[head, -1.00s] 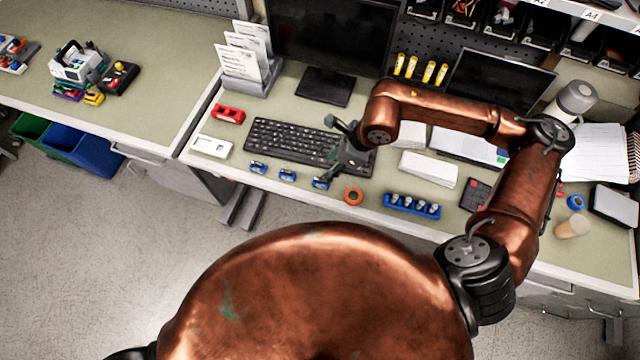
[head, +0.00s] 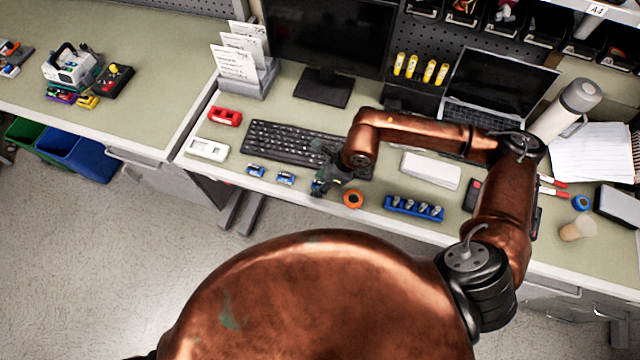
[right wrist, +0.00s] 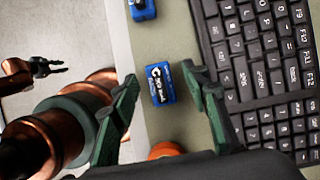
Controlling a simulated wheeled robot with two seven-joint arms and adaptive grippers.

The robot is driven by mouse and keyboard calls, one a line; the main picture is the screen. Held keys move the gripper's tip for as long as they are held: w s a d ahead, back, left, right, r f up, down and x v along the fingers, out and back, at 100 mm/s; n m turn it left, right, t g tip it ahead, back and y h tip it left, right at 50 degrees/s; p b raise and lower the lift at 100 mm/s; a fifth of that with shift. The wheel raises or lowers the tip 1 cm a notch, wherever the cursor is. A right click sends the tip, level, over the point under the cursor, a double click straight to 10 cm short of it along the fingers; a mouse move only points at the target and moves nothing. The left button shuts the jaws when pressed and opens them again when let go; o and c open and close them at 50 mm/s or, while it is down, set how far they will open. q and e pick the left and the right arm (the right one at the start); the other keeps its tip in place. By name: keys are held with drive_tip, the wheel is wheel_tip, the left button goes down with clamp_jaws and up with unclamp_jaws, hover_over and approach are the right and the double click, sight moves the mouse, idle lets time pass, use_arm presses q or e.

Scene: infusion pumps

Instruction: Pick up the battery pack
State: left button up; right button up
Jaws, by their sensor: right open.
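A blue battery pack (right wrist: 160,84) with a white label lies on the desk, between the fingertips of my right gripper (right wrist: 160,76) in the right wrist view. In the head view my right gripper (head: 322,184) is low over the front of the desk and mostly covers this pack. Two similar blue packs (head: 255,170) (head: 286,178) lie to its left. My left gripper (right wrist: 45,67) shows small in the right wrist view, away from the desk.
A black keyboard (head: 285,143) lies just behind the gripper. An orange ring-shaped roll (head: 353,199) and a blue battery holder (head: 414,208) are to the right. A red item (head: 225,116) and a white tray (head: 207,149) are to the left. The desk's front edge is close.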

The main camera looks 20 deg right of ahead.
drive_tip(key=shift+c, duration=0.7)
clamp_jaws()
drive_tip(key=shift+r, duration=0.1)
drive_tip(key=shift+r, duration=0.55)
drive_tip(key=s+a+r+p, duration=0.2)
drive_tip(key=s+r+p, duration=0.2)
drive_tip(key=s+r, duration=0.7)
drive_tip(key=s, duration=0.2)
drive_tip(key=shift+s+a+r, duration=0.35)
drive_tip(key=shift+s+a, duration=0.05)
